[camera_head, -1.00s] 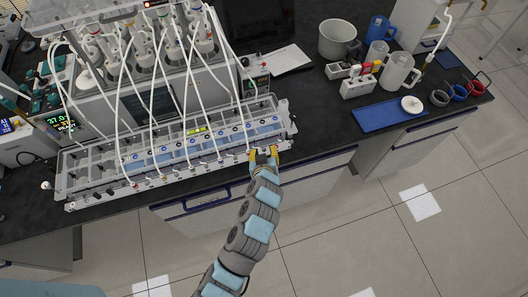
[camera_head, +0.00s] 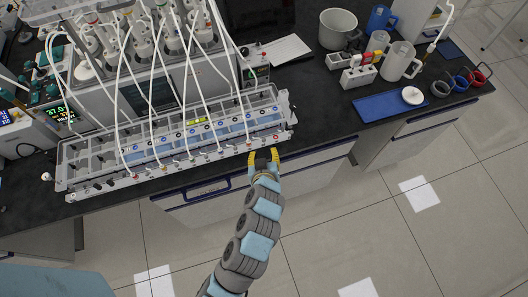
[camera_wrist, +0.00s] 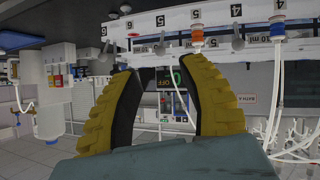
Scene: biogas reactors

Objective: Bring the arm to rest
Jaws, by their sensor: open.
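My gripper (camera_head: 263,158) is at the front edge of the bench, just in front of the right part of the gas-measuring rack. Its yellow fingers stand apart with nothing between them. In the wrist view my gripper (camera_wrist: 164,95) shows both ribbed fingers spread, with the rack front and its numbered positions beyond them. The rack (camera_head: 165,168) is a long clear unit with white tubes running into it. I cannot tell from these views whether the fingertips touch the rack; a small gap seems to show.
A reactor unit with several bottles (camera_head: 145,45) stands behind the rack. To the right are a blue tray (camera_head: 385,107), a grey pot (camera_head: 337,28), clear jugs (camera_head: 401,62) and tape rings (camera_head: 460,83). A drawer handle (camera_head: 207,192) is below the bench edge. The floor (camera_head: 340,235) in front is open.

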